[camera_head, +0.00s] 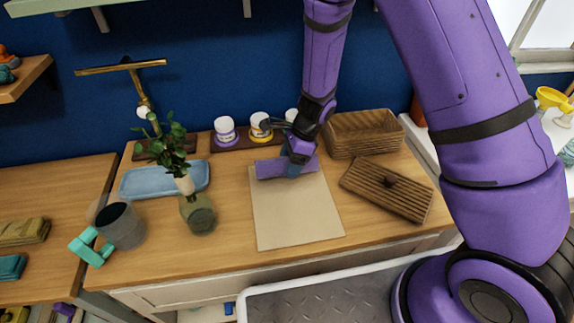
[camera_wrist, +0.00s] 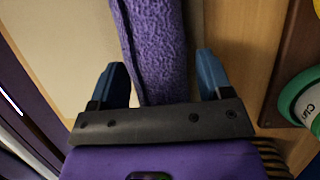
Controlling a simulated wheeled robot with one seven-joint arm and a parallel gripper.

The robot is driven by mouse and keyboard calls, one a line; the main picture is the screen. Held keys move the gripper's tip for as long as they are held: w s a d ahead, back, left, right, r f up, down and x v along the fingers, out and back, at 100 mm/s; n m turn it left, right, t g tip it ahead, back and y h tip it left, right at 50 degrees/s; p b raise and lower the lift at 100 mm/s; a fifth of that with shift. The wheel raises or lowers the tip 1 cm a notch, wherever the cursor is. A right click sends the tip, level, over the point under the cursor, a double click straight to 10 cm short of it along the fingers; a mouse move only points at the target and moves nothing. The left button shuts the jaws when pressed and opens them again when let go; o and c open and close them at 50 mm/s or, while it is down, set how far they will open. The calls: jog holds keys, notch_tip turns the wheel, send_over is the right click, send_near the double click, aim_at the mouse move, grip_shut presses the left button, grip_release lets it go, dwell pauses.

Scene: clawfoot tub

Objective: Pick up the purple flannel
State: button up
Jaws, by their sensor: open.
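The purple flannel (camera_head: 270,168) is a rolled or folded cloth lying across the back edge of a beige mat (camera_head: 295,215) on the wooden counter. In the wrist view the flannel (camera_wrist: 155,50) runs lengthwise between the fingers. My gripper (camera_head: 293,170) is at the flannel, pointing down, and hides part of it. In the wrist view my gripper (camera_wrist: 165,80) is open, with one blue fingertip on each side of the flannel and a gap on both sides, wider on the right.
Labelled jars (camera_head: 225,130) stand on a board behind. A blue tray (camera_head: 165,179), a green vase (camera_head: 198,213) and a grey cup (camera_head: 121,226) are to the left. The mat's front is bare.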

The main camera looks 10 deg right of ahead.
jog(key=shift+a+f, duration=0.2)
jog(key=shift+f, duration=0.25)
jog(key=c, duration=0.7)
jog(key=shift+r, duration=0.1)
